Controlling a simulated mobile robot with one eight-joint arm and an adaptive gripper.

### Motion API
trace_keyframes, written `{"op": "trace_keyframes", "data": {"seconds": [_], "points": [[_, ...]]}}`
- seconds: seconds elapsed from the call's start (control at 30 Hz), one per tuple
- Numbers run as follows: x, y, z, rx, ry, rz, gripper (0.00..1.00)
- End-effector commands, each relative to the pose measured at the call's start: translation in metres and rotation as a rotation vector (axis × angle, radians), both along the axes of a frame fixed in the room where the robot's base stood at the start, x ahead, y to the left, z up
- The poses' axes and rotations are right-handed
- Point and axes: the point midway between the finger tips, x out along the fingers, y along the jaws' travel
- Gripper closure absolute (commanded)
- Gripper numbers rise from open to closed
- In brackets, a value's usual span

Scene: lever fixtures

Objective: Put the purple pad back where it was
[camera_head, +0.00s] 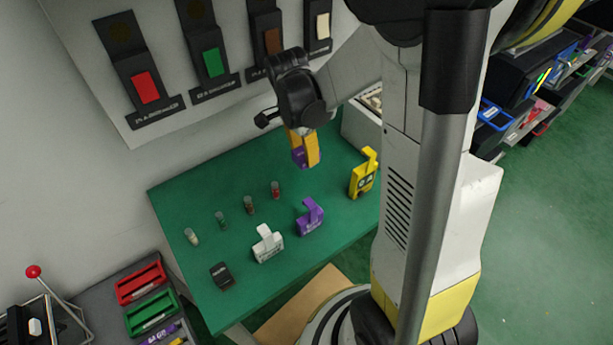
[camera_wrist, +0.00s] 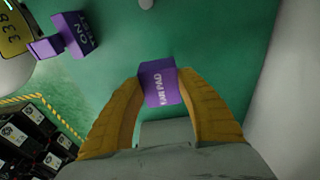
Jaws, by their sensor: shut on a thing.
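The purple pad (camera_wrist: 158,84) is a small block with white lettering that seems to read "AIR PAD". My gripper (camera_head: 303,157) is shut on it, with a yellow finger on each side. In the head view the purple pad (camera_head: 298,157) shows between the fingers, above the green table's far part. A purple fixture (camera_head: 309,218) with an upright tab stands on the table, nearer the front than my gripper. It also shows at the upper left of the wrist view (camera_wrist: 77,33), apart from the held pad.
On the green table (camera_head: 240,285) stand a white fixture (camera_head: 267,245), a yellow fixture (camera_head: 363,176), a black block (camera_head: 222,276) and several small vials (camera_head: 249,205). A wall panel (camera_head: 160,60) with coloured plates rises behind. Red and green trays (camera_head: 141,283) lie at lower left.

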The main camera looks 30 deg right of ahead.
Motion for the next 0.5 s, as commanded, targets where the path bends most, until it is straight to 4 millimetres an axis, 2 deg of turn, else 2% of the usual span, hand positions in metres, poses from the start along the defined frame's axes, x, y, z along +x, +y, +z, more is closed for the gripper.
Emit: {"op": "trace_keyframes", "data": {"seconds": [0.03,0.1,0.2,0.37,0.5], "points": [[0.000,0.000,-0.015,0.000,0.000,0.000,0.90],[0.000,0.000,-0.029,0.000,0.000,0.000,0.90],[0.000,0.000,-0.044,0.001,-0.001,0.000,0.90],[0.000,0.000,-0.056,0.001,-0.001,0.000,0.90],[0.000,0.000,-0.077,0.001,-0.001,0.000,0.90]]}}
